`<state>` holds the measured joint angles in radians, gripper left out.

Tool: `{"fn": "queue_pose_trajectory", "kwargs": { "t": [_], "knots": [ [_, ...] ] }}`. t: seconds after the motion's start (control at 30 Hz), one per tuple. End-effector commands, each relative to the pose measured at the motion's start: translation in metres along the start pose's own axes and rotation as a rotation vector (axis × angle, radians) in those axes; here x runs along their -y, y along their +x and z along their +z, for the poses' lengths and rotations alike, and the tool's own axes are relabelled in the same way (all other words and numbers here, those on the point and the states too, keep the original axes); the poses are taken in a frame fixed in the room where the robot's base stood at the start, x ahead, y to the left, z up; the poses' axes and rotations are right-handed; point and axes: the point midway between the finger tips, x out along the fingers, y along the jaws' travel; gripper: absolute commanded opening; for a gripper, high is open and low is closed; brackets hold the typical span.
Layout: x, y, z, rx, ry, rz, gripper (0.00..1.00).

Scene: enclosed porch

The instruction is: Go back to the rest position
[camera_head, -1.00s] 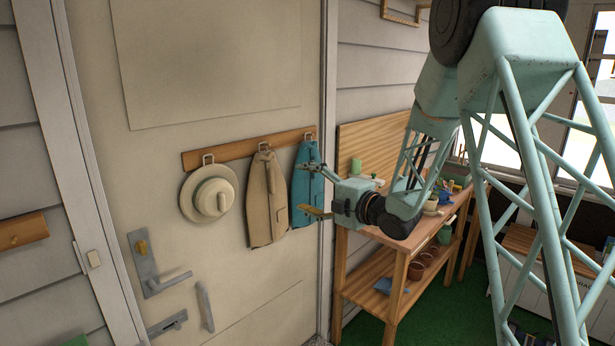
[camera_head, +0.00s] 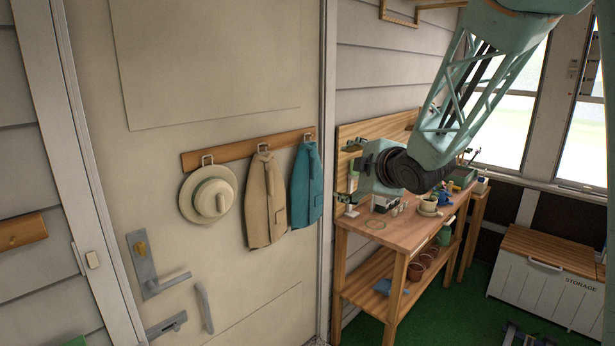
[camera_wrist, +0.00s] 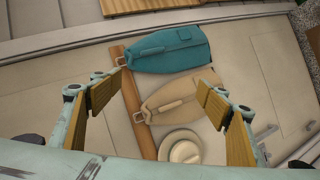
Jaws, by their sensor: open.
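My gripper (camera_head: 350,178) is in the upper middle of the head view, in front of the potting bench, to the right of the coats. In the wrist view my gripper (camera_wrist: 163,90) shows two wood-faced fingers spread wide with nothing held between them. It faces the door, with the hanging clothes in sight beyond the fingers and apart from them. My arm comes down to it from the upper right, in front of the windows.
A rack (camera_head: 232,150) on the door (camera_head: 215,90) holds a cream hat (camera_head: 209,196), a tan jacket (camera_head: 266,205) and a teal jacket (camera_head: 305,188). The potting bench (camera_head: 400,232) carries pots and small items. A storage box (camera_head: 545,285) stands right. Green floor between is mostly clear.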

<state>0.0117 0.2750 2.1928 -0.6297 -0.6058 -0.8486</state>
Motion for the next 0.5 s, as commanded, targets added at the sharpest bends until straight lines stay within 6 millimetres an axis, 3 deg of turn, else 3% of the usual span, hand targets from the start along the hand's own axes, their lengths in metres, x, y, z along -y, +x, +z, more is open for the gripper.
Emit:
{"fn": "queue_pose_trajectory", "kwargs": {
  "t": [0.5],
  "knots": [
    [0.000, -0.098, 0.030, 0.220, 0.252, -0.059, 0.69]
  ]
}}
